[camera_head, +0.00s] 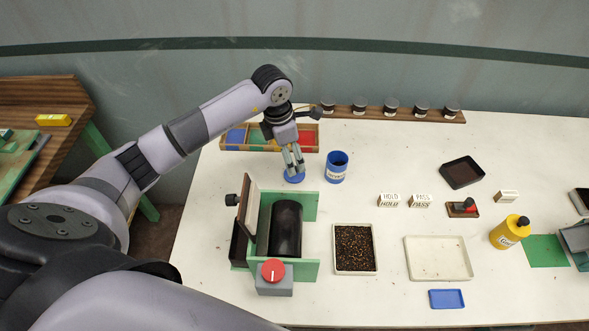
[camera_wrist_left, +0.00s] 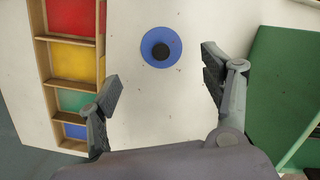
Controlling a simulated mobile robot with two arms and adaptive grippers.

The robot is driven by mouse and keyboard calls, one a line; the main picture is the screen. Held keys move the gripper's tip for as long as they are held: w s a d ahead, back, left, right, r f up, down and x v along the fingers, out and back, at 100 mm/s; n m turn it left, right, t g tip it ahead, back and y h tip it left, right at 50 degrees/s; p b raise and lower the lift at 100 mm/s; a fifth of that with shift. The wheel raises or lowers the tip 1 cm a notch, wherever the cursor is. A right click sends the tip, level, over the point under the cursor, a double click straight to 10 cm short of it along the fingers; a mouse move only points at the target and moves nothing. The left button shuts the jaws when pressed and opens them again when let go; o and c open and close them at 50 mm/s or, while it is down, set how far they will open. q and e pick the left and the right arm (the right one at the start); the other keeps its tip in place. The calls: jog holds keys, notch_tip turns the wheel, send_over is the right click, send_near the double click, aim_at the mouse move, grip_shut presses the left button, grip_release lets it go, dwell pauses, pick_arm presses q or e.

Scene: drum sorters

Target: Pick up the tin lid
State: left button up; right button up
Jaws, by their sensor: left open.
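The tin lid, a round blue disc with a dark centre knob, lies flat on the white table in the left wrist view (camera_wrist_left: 161,47). In the head view the blue lid (camera_head: 294,178) shows just below my left gripper's fingertips. My left gripper (camera_head: 293,166) is above the lid, pointing down. In the left wrist view its fingers (camera_wrist_left: 160,78) are spread wide with the lid ahead between them, apart from both. The blue tin (camera_head: 337,168) stands upright and open to the right of the lid. My right gripper is not in view.
A compartment tray (camera_head: 232,147) with coloured sections lies behind the lid. The green drum sorter (camera_head: 310,207) stands in front of it. A tray of dark grains (camera_head: 354,226) and a pale empty tray (camera_head: 438,258) lie further right. Jars line the back shelf (camera_head: 430,115).

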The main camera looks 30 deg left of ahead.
pick_arm(q)
jog(key=shift+w+f, duration=0.1)
jog(key=shift+f, duration=0.7)
jog(key=f+p, duration=0.1)
jog(key=f, duration=0.2)
jog(key=d+f+p, duration=0.1)
jog(key=shift+w+f+p, duration=0.3)
jog(key=shift+f, duration=0.35)
jog(key=shift+c, duration=0.4)
jog(key=shift+r, duration=0.1)
jog(key=c, duration=0.9)
